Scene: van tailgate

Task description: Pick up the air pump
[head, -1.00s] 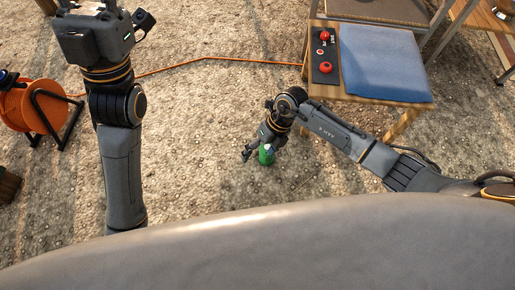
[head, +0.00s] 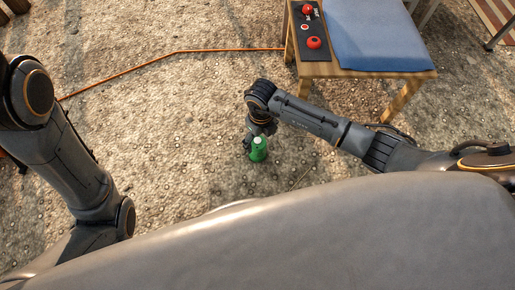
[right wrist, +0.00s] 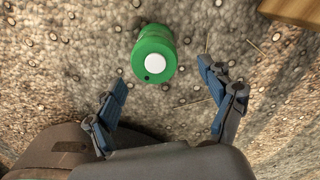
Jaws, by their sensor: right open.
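A green cylinder (head: 259,150) with a white round top stands on the gravelly ground below my right gripper; it appears to be the air pump. In the right wrist view the green cylinder (right wrist: 154,45) shows from above, with its white disc and a small dark spot. My right gripper (head: 258,136) points down right above and behind it. In the right wrist view my right gripper (right wrist: 164,80) is open, its blue-padded fingers apart and empty, with the cylinder just beyond the fingertips and roughly between them. My left arm is at the left edge; its gripper is out of view.
A wooden table (head: 372,73) with a blue cushion (head: 375,38) and a black panel with red knobs (head: 308,28) stands at the upper right, near my right forearm. An orange cord (head: 130,72) lies across the ground. The ground around the cylinder is mostly clear.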

